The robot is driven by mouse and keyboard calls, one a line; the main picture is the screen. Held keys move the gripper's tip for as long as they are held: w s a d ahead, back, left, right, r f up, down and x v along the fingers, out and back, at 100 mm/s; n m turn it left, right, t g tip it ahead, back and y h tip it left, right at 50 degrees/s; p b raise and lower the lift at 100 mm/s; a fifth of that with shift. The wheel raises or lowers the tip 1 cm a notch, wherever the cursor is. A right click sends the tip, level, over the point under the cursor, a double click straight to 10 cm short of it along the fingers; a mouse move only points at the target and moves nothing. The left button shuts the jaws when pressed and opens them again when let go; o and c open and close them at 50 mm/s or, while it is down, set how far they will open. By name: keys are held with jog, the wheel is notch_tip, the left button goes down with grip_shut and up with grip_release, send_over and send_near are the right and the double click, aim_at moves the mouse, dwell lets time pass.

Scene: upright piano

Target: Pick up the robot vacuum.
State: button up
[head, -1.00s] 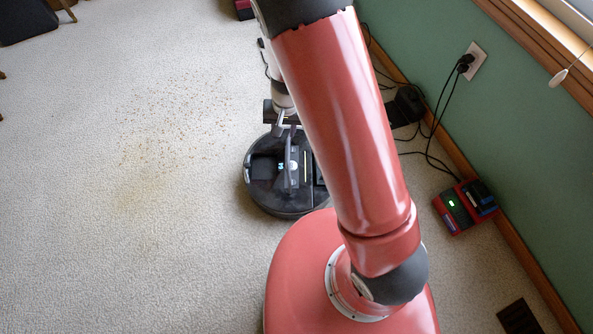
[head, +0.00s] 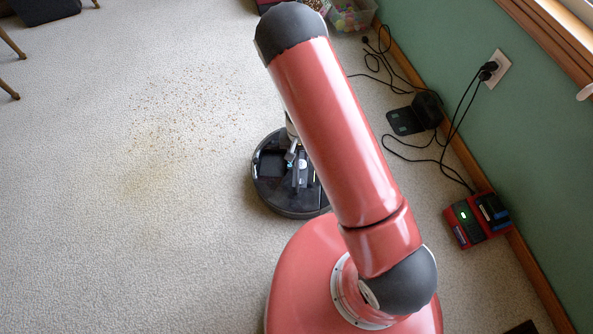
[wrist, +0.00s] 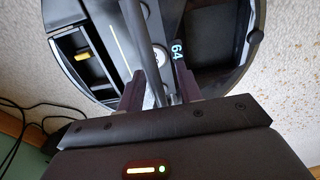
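The round black robot vacuum (head: 270,195) sits on the carpet, close in front of my red base. My arm covers its right part in the head view. In the wrist view the vacuum (wrist: 95,60) fills the top, with open compartments and a pale "64" mark. My gripper (wrist: 158,82) is over the vacuum's middle. Its two dark fingers stand apart, with grey bar-like parts showing between them. Whether the fingers touch the vacuum is unclear. In the head view the gripper (head: 294,152) is mostly hidden behind my arm.
Crumbs (head: 185,115) lie scattered on the carpet at the upper left. A black dock (head: 408,119) with loose cords stands by the green wall. A red charger (head: 475,218) sits on the right. A clear toy bin (head: 352,15) stands at the top. The left carpet is open.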

grip_shut()
jog(key=shift+w+r, duration=0.1)
jog(key=shift+r, duration=0.1)
dwell(0.3)
